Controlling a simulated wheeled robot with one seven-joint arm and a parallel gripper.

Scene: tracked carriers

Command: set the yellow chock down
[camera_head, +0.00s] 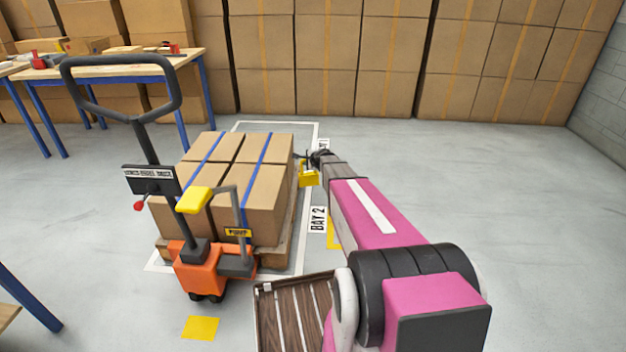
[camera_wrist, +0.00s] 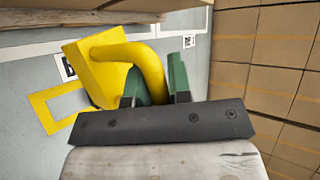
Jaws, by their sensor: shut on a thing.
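The yellow chock (camera_head: 308,176) is a wedge with a curved handle. It is at the end of my outstretched arm, beside the right side of the loaded pallet. In the wrist view the chock (camera_wrist: 102,68) shows large, and my gripper (camera_wrist: 158,88) has its green fingers closed on the chock's handle. In the head view my gripper (camera_head: 318,158) is small and partly hidden by my arm. The chock appears held above the floor; its exact height is hard to tell. A yellow outlined square (camera_wrist: 48,108) is on the floor below and left of the chock in the wrist view.
An orange pallet jack (camera_head: 200,270) stands at the pallet (camera_head: 270,262), which carries strapped cartons (camera_head: 262,190). A white floor outline (camera_head: 316,135) and a BAY 2 label (camera_head: 318,219) lie beside it. Stacked boxes (camera_head: 390,60) line the back. Floor at right is clear.

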